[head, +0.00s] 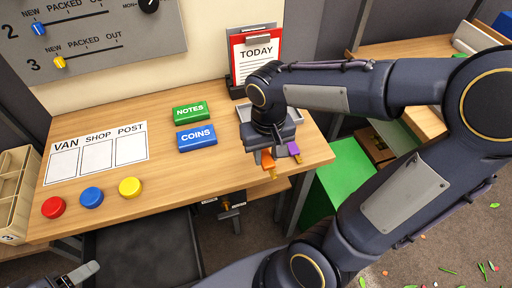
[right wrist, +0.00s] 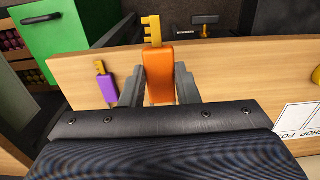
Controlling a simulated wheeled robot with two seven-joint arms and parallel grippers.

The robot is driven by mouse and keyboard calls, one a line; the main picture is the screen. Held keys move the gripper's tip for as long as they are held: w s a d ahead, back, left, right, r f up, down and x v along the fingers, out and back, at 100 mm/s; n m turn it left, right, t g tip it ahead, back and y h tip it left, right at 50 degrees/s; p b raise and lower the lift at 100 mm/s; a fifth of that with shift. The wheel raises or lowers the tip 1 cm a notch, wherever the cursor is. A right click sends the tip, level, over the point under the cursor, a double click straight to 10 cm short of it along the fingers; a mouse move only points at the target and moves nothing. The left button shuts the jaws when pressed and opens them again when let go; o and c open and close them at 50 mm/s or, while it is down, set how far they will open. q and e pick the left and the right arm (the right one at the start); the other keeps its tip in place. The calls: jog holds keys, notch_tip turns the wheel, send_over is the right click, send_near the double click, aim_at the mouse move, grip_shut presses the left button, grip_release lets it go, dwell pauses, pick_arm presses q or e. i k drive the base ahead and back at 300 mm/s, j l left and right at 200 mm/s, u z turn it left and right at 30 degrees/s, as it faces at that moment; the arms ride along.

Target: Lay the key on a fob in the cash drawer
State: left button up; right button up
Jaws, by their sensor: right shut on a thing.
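My right gripper (head: 271,150) is shut on an orange fob (right wrist: 159,78) with a brass key (right wrist: 152,29) pointing away from my palm. The fob (head: 267,159) also shows in the head view, near the desk's front right edge. A purple fob (right wrist: 107,88) with its own key lies apart beside it, and also shows in the head view (head: 293,149). A black unit (head: 230,207) with small labels and a brass piece hangs under the desk's front edge. I cannot tell whether it is the cash drawer. My left gripper (head: 82,272) shows partly at the bottom left.
On the desk (head: 150,195) are a green NOTES block (head: 191,111), a blue COINS block (head: 196,138), a card sheet (head: 97,155) and three coloured buttons. A grey tray (head: 243,112) and a red clipboard (head: 256,52) stand behind my right gripper. A green cabinet (head: 342,180) stands right.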

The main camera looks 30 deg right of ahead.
aim_at(164, 244)
jog(key=k+j+u, duration=0.2)
jog(key=k, duration=0.25)
jog(key=k+u, duration=0.2)
jog(key=k, duration=0.3)
jog(key=i+j+u, duration=0.15)
jog(key=i+u, duration=0.25)
jog(key=i+j+u, duration=0.1)
jog(key=i+u, duration=0.15)
jog(key=u, duration=0.15)
